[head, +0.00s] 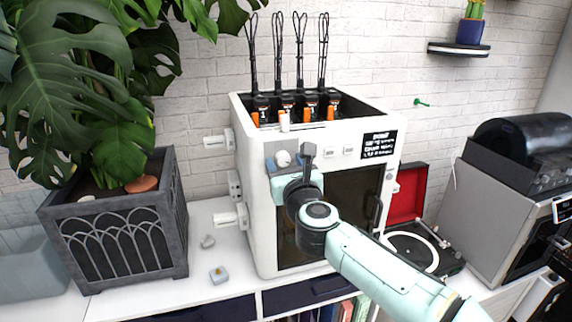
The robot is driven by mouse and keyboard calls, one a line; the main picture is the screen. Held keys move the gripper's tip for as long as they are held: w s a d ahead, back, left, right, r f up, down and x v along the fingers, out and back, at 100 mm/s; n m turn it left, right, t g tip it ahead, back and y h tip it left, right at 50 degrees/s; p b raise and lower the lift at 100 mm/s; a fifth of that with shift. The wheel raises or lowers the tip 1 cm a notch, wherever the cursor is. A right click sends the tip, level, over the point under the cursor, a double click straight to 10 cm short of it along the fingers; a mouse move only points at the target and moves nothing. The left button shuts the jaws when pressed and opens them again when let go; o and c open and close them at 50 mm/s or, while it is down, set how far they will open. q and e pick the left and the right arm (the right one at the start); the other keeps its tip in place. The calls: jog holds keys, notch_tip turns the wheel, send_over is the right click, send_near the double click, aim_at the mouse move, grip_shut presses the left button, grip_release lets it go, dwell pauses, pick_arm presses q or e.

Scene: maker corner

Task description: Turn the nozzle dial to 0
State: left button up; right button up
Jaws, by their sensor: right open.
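The white machine (258,205) stands on the counter, with a grey panel (273,149) at the upper left of its front. A round white dial (283,158) sits on that panel; I cannot read its markings or setting, nor confirm its label. My right gripper (303,160) is in front of the panel, just right of the dial. It is open, with nothing seen between its fingers. Whether it touches the dial I cannot tell. My right arm crosses the machine's dark door and hides part of it. My left gripper is not in view.
Several black tool heads with orange parts (309,113) stand in the machine's open top. A potted plant in a grey planter (120,238) is on the left. A red-lidded turntable (407,195) and another machine (455,200) are on the right. Small items (218,275) lie on the counter.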

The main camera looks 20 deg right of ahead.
jog(key=c, duration=1)
jog(key=shift+c, duration=0.2)
jog(key=n, duration=0.5)
jog(key=shift+p, duration=0.3)
jog(key=n+p, duration=0.1)
jog(key=n, duration=0.4)
jog(key=shift+d+n+t, duration=0.1)
jog(key=shift+n+t, duration=0.2)
jog(key=n, duration=0.3)
jog(key=shift+n+y+p, duration=0.4)
jog(key=n+p, duration=0.1)
jog(key=n, duration=0.2)
jog(key=shift+n, duration=0.4)
jog(key=n+p, duration=0.2)
jog(key=n, duration=0.4)
jog(key=shift+n+y, duration=0.3)
jog(key=shift+y, duration=0.1)
